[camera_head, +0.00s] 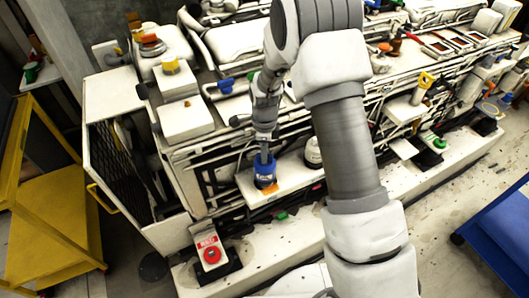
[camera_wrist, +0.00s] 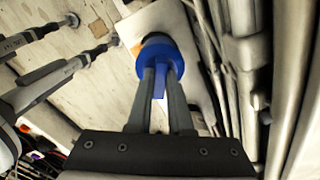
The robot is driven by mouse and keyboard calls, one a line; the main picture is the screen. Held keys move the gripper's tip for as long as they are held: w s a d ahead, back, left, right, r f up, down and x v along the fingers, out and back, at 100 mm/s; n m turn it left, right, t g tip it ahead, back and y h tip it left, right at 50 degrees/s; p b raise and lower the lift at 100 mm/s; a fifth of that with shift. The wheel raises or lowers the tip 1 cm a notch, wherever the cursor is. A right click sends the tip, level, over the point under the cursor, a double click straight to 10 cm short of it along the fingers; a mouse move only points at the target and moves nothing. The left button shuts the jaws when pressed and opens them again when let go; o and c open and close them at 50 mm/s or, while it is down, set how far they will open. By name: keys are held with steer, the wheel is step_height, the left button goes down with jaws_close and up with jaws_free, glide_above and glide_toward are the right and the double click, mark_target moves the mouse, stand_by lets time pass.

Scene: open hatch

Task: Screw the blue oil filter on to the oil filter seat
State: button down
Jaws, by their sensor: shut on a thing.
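The blue oil filter (camera_head: 264,172) is upright over a pale ledge (camera_head: 247,187) on the side of the machine. My gripper (camera_head: 264,155) reaches down from above, with its fingers on the filter's top. In the wrist view, my gripper (camera_wrist: 160,84) is shut on a raised part of the blue oil filter (camera_wrist: 157,52). An orange patch (camera_head: 268,188) shows at the filter's base. The oil filter seat is not clearly visible, and I cannot tell whether the filter touches it or is threaded on.
A white canister with a dark base (camera_head: 312,152) stands right of the filter, partly behind my arm. Pipes (camera_wrist: 224,70) run close beside the filter in the wrist view. A yellow cart (camera_head: 50,225) stands far left.

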steer(key=shift+f+b, duration=0.4)
steer(key=shift+f, duration=0.15)
steer(key=c, duration=0.8)
jaws_free()
steer(key=shift+o, duration=0.2)
step_height(320, 180, up, 17)
steer(key=p, duration=0.1)
steer(key=shift+r, duration=0.2)
steer(key=shift+r, duration=0.1)
steer(key=s+d+r+n+t, duration=0.2)
steer(key=s+d+r+n, duration=0.4)
steer(key=s+r+n, duration=0.5)
steer(key=s+d+r+n+t, duration=0.1)
steer(key=s+d+r+n, duration=0.1)
steer(key=s+n, duration=0.2)
steer(key=s+d+r+n+t, duration=0.2)
steer(key=s+n, duration=0.2)
steer(key=s, duration=0.6)
steer(key=shift+s+d+r+t+p, duration=0.15)
steer(key=shift+s+r+t+p, duration=0.05)
steer(key=shift+t+p, duration=0.15)
